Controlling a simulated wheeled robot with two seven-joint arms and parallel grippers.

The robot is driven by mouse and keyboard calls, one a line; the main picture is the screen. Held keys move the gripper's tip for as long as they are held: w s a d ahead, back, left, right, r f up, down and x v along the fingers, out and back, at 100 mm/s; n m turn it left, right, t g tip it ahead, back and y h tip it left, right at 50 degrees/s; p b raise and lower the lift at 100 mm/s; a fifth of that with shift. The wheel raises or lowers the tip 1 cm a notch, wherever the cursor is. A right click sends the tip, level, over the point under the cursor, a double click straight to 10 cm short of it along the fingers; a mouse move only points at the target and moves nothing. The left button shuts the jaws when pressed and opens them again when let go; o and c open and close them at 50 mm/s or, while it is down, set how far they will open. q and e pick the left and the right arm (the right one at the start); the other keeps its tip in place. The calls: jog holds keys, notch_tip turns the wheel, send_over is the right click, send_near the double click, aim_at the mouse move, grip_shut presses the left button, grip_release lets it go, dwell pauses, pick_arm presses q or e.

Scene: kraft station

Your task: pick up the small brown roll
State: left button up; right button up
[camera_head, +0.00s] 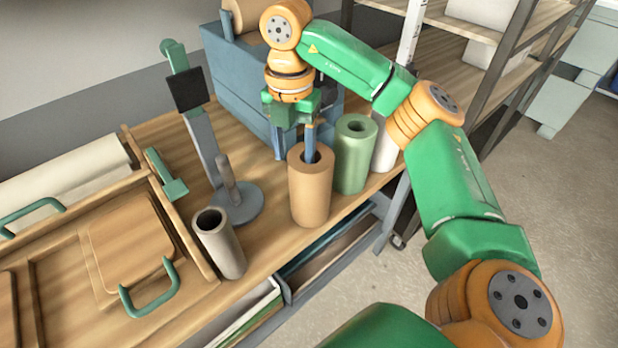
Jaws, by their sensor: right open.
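A small brown roll (310,195) stands upright near the front edge of the wooden bench, with its dark core hole facing up. My right gripper (296,145) is directly above it, pointing down and open. One finger overlaps the core hole and appears to reach into it. The other finger is by the left far side of the rim, and its tip is partly hidden. I cannot tell whether either finger touches the roll. My left gripper is not in view.
A green roll (355,158) stands close to the brown roll's right, with a white roll (384,150) beyond. A grey-brown tube (220,244) and an upright holder with a round base (238,206) stand left. A blue-grey cabinet (238,85) is behind.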

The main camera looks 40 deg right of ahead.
jog(key=shift+w+f, duration=0.1)
jog(key=shift+f, duration=0.45)
jog(key=f, duration=0.2)
jog(key=f+p, duration=0.1)
jog(key=f, duration=0.3)
jog(key=shift+s+d+p, duration=0.15)
jog(key=shift+s+p, duration=0.1)
jog(key=shift+p, duration=0.05)
jog(key=shift+f, duration=0.25)
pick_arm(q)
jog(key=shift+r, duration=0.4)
pick_arm(e)
grip_shut()
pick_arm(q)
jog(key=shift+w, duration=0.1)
pick_arm(e)
jog(key=shift+w, duration=0.1)
